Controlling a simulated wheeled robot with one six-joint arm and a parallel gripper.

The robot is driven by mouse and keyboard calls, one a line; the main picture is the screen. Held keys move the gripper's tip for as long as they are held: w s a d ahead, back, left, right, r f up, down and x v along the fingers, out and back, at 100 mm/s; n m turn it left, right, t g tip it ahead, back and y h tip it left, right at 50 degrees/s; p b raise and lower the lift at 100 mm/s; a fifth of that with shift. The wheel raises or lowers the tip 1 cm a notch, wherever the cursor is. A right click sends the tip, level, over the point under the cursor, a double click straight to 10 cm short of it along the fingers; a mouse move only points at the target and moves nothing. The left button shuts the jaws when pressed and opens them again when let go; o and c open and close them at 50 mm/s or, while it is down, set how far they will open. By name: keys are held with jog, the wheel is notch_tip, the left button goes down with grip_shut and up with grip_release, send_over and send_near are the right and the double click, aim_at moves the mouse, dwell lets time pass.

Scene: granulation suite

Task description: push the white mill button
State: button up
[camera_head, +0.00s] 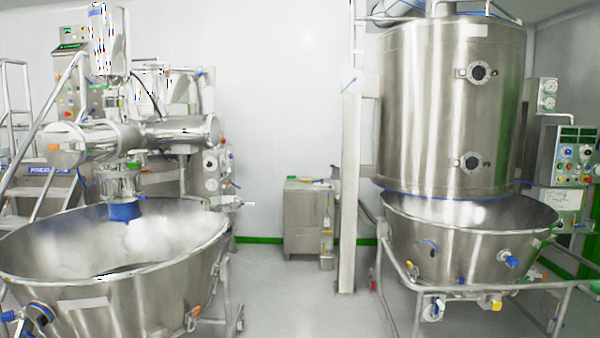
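A steel mill-like machine (140,135) stands at the left, its outlet with a blue collar (124,210) above a large steel bowl. On its right side is a small grey control box (212,170) with several small round knobs or buttons. Some look pale, but they are too small to tell whether one is the white mill button. Another control panel (72,42) with coloured buttons is high at the far left, behind the machine. My gripper is not in view.
The wide bowl (90,300) fills the left foreground. A tall steel vessel (450,110) over a wheeled bowl (470,250) stands at the right, with a button panel (574,158) beside it. A post (349,190) and a low cabinet (303,220) are between. The central floor (295,300) is clear.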

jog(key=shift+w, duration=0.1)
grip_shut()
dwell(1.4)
